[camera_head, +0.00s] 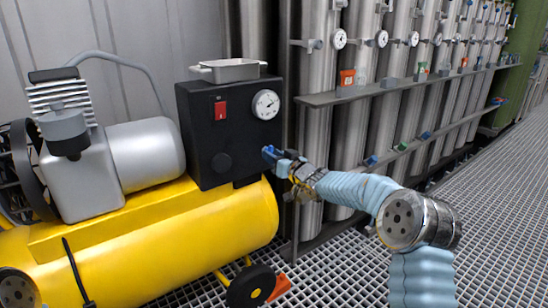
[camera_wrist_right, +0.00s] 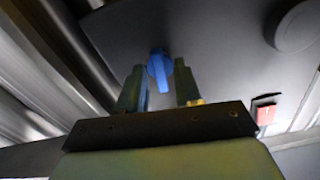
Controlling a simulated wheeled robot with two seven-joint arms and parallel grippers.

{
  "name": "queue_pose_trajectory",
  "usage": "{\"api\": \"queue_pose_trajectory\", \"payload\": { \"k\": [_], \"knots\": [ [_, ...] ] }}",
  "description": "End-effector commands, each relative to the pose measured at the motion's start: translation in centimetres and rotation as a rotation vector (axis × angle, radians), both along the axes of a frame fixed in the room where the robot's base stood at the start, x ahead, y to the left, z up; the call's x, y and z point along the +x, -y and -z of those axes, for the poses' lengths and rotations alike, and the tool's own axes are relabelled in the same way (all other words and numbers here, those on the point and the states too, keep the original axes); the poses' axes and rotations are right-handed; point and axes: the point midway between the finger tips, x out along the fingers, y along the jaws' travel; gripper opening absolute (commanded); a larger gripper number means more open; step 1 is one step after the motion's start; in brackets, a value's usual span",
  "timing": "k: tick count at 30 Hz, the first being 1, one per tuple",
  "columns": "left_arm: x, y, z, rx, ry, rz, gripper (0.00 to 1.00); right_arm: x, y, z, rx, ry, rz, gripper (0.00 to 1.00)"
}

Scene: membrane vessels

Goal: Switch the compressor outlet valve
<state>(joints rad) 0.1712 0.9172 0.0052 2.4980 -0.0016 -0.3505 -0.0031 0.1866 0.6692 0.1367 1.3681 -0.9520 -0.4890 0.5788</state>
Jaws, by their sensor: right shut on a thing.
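The compressor has a yellow tank (camera_head: 170,240) and a black panel (camera_head: 205,135). The compressor outlet valve has a blue handle (camera_head: 268,151) at the lower right edge of that panel. My right gripper (camera_head: 277,157) reaches it from the right and is shut on the handle. In the right wrist view the blue handle (camera_wrist_right: 158,68) shows between the two fingertips (camera_wrist_right: 160,84), with its upper part sticking out beyond them. The finger contact is partly hidden in the head view. My left gripper is not in view.
The panel carries a red switch (camera_head: 220,110), a pressure gauge (camera_head: 265,104) and a grey tray (camera_head: 230,70) on top. Tall metal vessels (camera_head: 365,125) with gauges and a shelf (camera_head: 390,86) stand behind and right of my right arm. Open grating floor (camera_head: 500,190) lies at right.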

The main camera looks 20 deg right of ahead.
Motion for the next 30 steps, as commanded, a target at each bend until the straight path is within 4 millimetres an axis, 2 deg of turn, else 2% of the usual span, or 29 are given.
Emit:
{"api": "queue_pose_trajectory", "payload": {
  "k": [4, 5, 6, 14, 17, 20, 30],
  "knots": [
    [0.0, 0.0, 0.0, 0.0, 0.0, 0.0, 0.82, 0.0, 0.0, 0.3, -0.002, -0.006, 0.0, 0.03],
    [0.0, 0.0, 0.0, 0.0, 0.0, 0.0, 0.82, 0.0, 0.0, 0.3, -0.002, -0.006, 0.0, 0.37],
    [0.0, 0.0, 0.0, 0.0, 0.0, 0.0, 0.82, 0.0, 0.0, 0.3, -0.002, -0.005, 0.0, 0.39],
    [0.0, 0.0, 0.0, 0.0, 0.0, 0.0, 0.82, -0.1, 0.0, 0.1, 0.0, -0.002, 0.0, 0.39],
    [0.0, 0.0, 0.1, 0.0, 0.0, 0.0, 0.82, -0.7, 0.3, 0.1, 0.0, -0.002, 0.001, 0.39],
    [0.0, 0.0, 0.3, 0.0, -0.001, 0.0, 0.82, -2.2, 0.9, 0.1, 0.0, -0.001, 0.002, 0.39],
    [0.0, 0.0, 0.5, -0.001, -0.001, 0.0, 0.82, -9.9, 3.7, 0.1, -0.001, -0.003, 0.002, 0.39]
  ]
}}
